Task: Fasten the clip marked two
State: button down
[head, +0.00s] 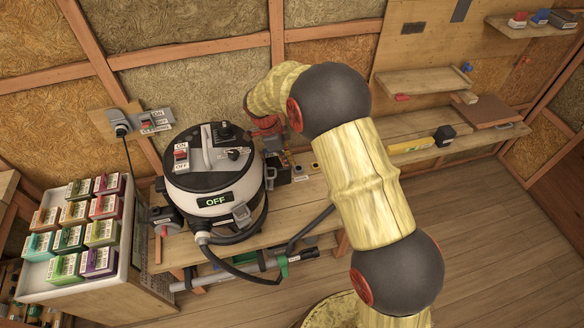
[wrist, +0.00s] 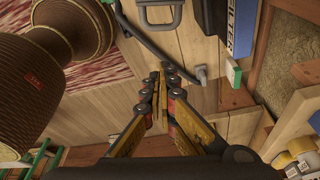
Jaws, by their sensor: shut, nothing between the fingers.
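A round vacuum canister (head: 215,175) with a black lid, a pale body and an "OFF" label stands on the wooden bench in the head view. A grey latch (head: 241,215) sits on its front right side, and another grey part (head: 270,178) shows at its right edge. I cannot read a number two on any clip. My gripper (wrist: 163,75) is shut and empty in the wrist view, with its fingertips pointing up the picture. In the head view my arm reaches behind the canister's right side and the fingers are hidden.
A black hose (head: 245,235) loops around the canister's front. A white rack of coloured boxes (head: 75,230) stands at the left. A wall socket panel (head: 150,125) is behind. The bench (head: 420,140) continues right, with a yellow level on it. A grey bracket (wrist: 160,12) lies ahead in the wrist view.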

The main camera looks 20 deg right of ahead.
jog(key=a+r, duration=0.2)
jog(key=w+a+r, duration=0.1)
jog(key=a, duration=0.1)
jog(key=shift+a+r+p, duration=0.15)
jog(key=shift+r+p, duration=0.15)
jog(key=shift+r, duration=0.1)
jog(key=n, duration=0.3)
jog(key=shift+a, duration=0.1)
jog(key=s+r+n, duration=0.2)
jog(key=s+n, duration=0.7)
jog(key=n, duration=0.2)
jog(key=s+d+r+n+t+y, duration=0.1)
jog(key=s+d+r+n+t, duration=0.2)
jog(key=s+r, duration=0.8)
jog(key=s+d+r+n+t+y, duration=0.2)
jog(key=s+d+r+n+t, duration=0.1)
jog(key=s+r, duration=0.8)
jog(key=s+d+n, duration=0.1)
jog(key=s, duration=0.1)
jog(key=shift+s+d, duration=0.3)
jog(key=shift+s, duration=0.1)
